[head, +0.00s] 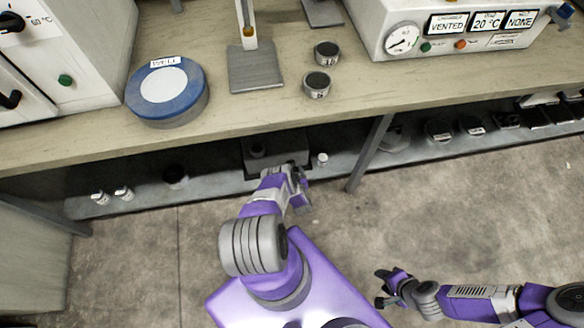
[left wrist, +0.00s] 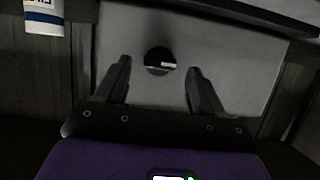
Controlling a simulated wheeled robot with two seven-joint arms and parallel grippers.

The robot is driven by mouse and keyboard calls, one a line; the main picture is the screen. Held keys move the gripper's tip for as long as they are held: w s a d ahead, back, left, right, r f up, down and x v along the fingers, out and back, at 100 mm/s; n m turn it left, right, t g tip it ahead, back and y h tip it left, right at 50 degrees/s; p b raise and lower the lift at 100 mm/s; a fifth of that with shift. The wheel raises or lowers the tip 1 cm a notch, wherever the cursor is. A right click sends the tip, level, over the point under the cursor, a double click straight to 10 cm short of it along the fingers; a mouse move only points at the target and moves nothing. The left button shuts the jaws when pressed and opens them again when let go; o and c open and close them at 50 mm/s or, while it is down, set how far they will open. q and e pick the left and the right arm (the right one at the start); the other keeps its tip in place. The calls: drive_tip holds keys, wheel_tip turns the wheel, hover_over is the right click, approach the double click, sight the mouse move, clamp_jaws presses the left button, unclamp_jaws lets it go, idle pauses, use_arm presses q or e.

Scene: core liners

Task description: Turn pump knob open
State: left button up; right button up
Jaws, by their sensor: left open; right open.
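The pump is a dark box (head: 262,156) on the lower shelf under the bench in the head view, with my left arm reaching down to it. In the left wrist view its pale grey face (left wrist: 235,60) fills the middle. A round black knob (left wrist: 159,60) with a white, roughly horizontal mark is on that face. My left gripper (left wrist: 158,80) is open, its two dark fingers on either side of the knob in the picture, with gaps to both. I cannot tell the remaining depth. My right gripper (head: 389,287) is open and empty over the floor at lower right.
The bench top (head: 240,120) overhangs the shelf. A bench leg (head: 370,152) stands right of the pump. A small white bottle (head: 322,159) is beside the pump; a white and blue container (left wrist: 43,16) shows at upper left in the wrist view. The floor (head: 440,215) is clear.

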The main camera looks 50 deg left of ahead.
use_arm(q)
drive_tip(key=p+v, duration=0.2)
drive_tip(key=v, duration=0.3)
idle(0.5)
